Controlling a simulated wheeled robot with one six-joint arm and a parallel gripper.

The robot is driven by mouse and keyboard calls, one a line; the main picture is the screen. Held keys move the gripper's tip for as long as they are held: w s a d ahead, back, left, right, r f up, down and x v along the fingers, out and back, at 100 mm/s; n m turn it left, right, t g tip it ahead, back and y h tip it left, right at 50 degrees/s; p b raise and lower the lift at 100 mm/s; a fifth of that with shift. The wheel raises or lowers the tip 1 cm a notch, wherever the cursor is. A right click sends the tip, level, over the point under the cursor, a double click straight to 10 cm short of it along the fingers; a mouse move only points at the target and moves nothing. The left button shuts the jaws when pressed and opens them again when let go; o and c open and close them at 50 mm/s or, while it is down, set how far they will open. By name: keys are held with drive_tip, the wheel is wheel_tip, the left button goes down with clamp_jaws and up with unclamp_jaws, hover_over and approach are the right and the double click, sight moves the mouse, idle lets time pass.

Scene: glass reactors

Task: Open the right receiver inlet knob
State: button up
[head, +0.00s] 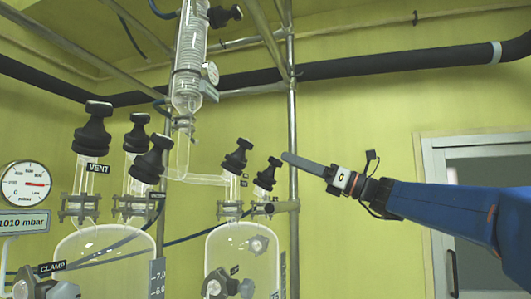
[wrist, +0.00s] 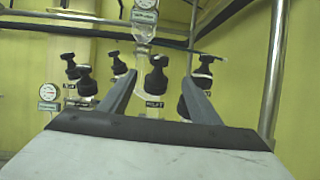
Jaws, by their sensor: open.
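The right glass receiver (head: 245,262) carries two black knobs on its top necks, a taller left one (head: 236,157) and a lower right one (head: 268,174). Their small labels are too small to read in the head view. In the wrist view a black knob (wrist: 155,78) on a glass neck stands between my fingers in the picture, above a blurred label that may read INLET (wrist: 153,104). My gripper (head: 288,157) points left, just right of and slightly above the lower right knob. It also shows in the wrist view (wrist: 158,82), open, with nothing held. Contact is not visible.
A left glass vessel (head: 105,245) has several black knobs, one marked VENT (head: 92,130). A glass condenser (head: 188,60) rises behind. A steel post (head: 293,130) stands close behind my gripper. A gauge (head: 25,183) is at far left.

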sight(252, 144)
drive_tip(key=x, duration=1.5)
drive_tip(key=c, duration=1.1)
